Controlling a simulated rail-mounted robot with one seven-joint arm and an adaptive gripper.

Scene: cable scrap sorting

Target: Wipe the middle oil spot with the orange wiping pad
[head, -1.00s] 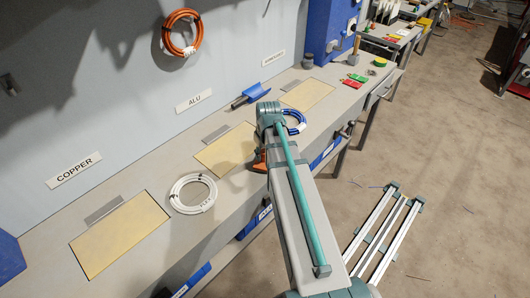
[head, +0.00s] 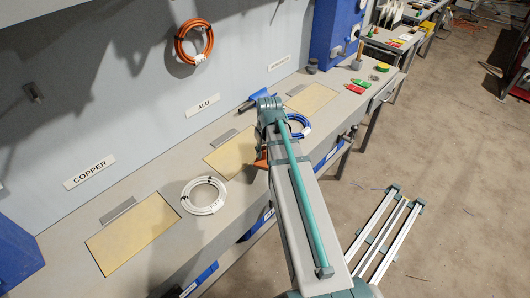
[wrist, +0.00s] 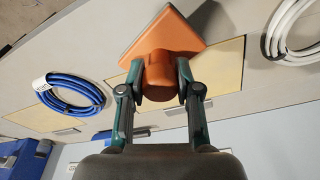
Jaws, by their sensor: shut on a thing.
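My gripper (wrist: 160,88) is shut on the handle of the orange wiping pad (wrist: 165,35) in the wrist view. The pad's flat diamond-shaped plate points away from the gripper and overlaps the middle tan panel (wrist: 222,66). In the head view a small part of the orange pad (head: 262,158) shows beside my arm, at the right edge of the middle tan panel (head: 228,156). My arm hides the fingers there. I cannot make out an oil spot on the middle panel, and I cannot tell whether the pad touches the surface.
A white cable coil (head: 203,196) lies between the left tan panel (head: 132,233) and the middle one. A blue cable coil (head: 299,126) lies between the middle and right (head: 311,98) panels. A blue scoop-like tool (head: 262,98) lies near the wall.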

